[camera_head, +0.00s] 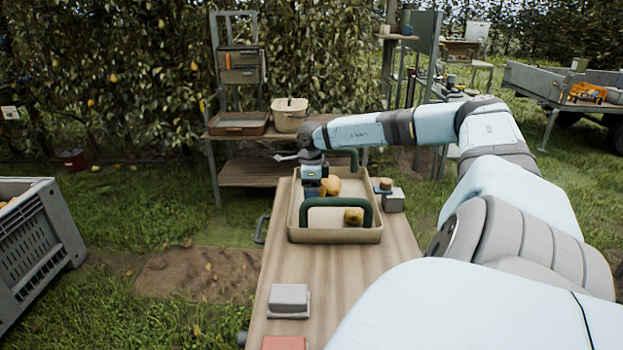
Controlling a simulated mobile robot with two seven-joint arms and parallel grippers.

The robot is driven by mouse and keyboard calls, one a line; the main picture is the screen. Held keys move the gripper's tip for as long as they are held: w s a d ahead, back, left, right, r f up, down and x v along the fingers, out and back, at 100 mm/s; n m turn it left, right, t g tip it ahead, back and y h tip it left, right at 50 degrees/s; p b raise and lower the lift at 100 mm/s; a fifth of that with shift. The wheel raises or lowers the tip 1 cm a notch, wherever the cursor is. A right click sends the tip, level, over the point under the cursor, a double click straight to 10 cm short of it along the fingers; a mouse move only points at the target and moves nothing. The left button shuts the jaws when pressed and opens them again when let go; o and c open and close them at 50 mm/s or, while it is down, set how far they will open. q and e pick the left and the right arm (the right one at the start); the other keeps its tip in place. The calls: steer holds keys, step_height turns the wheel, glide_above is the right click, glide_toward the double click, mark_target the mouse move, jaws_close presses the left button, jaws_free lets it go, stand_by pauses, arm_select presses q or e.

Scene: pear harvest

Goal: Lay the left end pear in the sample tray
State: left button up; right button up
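A beige tray with green handles (335,236) stands on the wooden table. Yellow-orange pears (331,186) lie in its far part, next to my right gripper. A duller yellow-brown pear (354,216) lies in its near right part, behind the near handle. My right gripper (312,190) points down inside the tray at its left side. Its fingertips are small and partly hidden, so I cannot tell whether it holds a pear. A shallow brown tray (239,124) sits on the rack behind; I cannot tell which tray is the sample tray. My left gripper is out of view.
The wooden table (270,250) has free room in front of the tray. A grey block (289,299) and a reddish item (285,343) lie nearer. A small grey device (392,199) stands right of the tray. A grey crate (38,240) stands on the grass at left.

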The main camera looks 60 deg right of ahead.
mark_target(311, 221)
steer(key=shift+f+b, duration=0.65)
steer(key=shift+f, duration=0.75)
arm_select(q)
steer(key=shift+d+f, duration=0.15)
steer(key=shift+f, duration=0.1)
arm_select(e)
steer(key=shift+f, duration=0.1)
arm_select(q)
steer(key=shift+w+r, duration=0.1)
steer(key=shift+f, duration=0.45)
arm_select(e)
steer(key=shift+f, duration=0.2)
arm_select(q)
steer(key=shift+b, duration=0.4)
arm_select(e)
steer(key=shift+f, duration=0.45)
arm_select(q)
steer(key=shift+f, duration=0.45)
arm_select(e)
steer(key=shift+f, duration=0.55)
arm_select(q)
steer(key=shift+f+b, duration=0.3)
steer(key=shift+b, duration=0.65)
arm_select(e)
steer(key=shift+f, duration=1.35)
steer(key=o, duration=0.9)
steer(key=shift+c, duration=0.2)
